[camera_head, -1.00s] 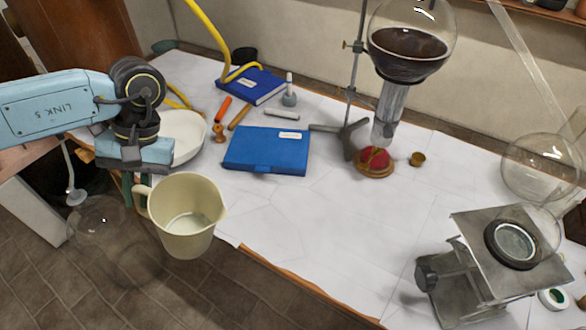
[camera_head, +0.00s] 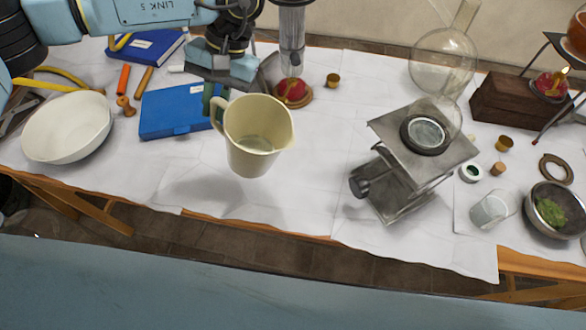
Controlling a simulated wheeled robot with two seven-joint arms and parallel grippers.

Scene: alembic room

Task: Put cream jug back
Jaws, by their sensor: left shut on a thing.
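The cream jug (camera_head: 254,142) is a pale yellow pitcher with a spout on its right and a handle on its left. It is held upright above the white-covered table (camera_head: 310,205), with its shadow falling on the cloth to the lower left. My left gripper (camera_head: 213,104) is shut on the jug's handle, and its fingers are partly hidden behind the handle. My right gripper does not show.
A metal lab jack (camera_head: 408,170) with a ring and round flask (camera_head: 443,65) stands right of the jug. A blue case (camera_head: 172,112) and white bowl (camera_head: 67,127) lie to the left. A glass beaker (camera_head: 490,210) and bowl (camera_head: 553,212) stand far right. Front centre cloth is clear.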

